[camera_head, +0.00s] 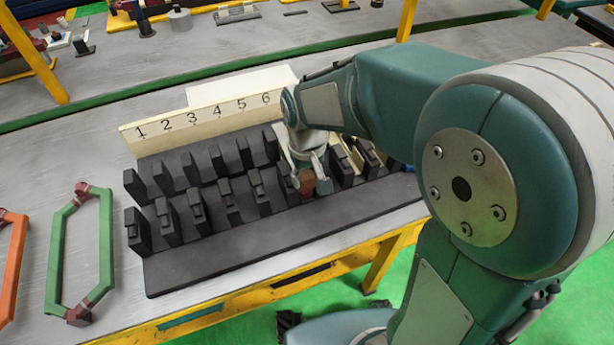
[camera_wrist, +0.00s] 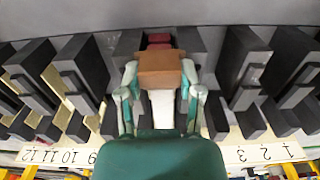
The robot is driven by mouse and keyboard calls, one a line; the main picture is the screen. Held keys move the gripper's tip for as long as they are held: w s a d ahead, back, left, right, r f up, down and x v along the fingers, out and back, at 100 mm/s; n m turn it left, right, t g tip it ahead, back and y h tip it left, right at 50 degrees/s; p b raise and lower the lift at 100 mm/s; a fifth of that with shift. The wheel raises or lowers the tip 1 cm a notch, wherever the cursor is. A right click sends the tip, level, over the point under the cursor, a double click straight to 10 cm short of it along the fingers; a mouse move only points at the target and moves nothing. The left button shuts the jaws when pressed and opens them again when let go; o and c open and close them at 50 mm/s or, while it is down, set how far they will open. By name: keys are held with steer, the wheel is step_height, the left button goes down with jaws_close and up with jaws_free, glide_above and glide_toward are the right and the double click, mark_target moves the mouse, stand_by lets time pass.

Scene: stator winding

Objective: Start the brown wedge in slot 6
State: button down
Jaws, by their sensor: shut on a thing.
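The brown wedge (camera_wrist: 160,68) is a small block between my gripper's (camera_wrist: 160,82) fingertips in the wrist view. A dark red piece (camera_wrist: 159,41) shows just beyond the wedge.
Black teeth stand close on both sides of my gripper. A green hexagonal coil (camera_head: 57,250) with dark red ends lies left of the block, and an orange one (camera_head: 12,268) lies at the far left. Bare grey table (camera_head: 90,150) lies behind them.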

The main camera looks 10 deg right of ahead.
steer(key=shift+w+a, duration=0.1)
steer(key=shift+w, duration=0.3)
steer(key=shift+c, duration=0.9)
jaws_free()
step_height(320, 180, up, 12)
steer(key=s+d+r+m+t, duration=0.1)
steer(key=s+d+m+t, duration=0.2)
steer(key=s+d, duration=0.8)
steer(key=s+t, duration=0.2)
steer(key=s, duration=0.1)
steer(key=shift+t, duration=0.3)
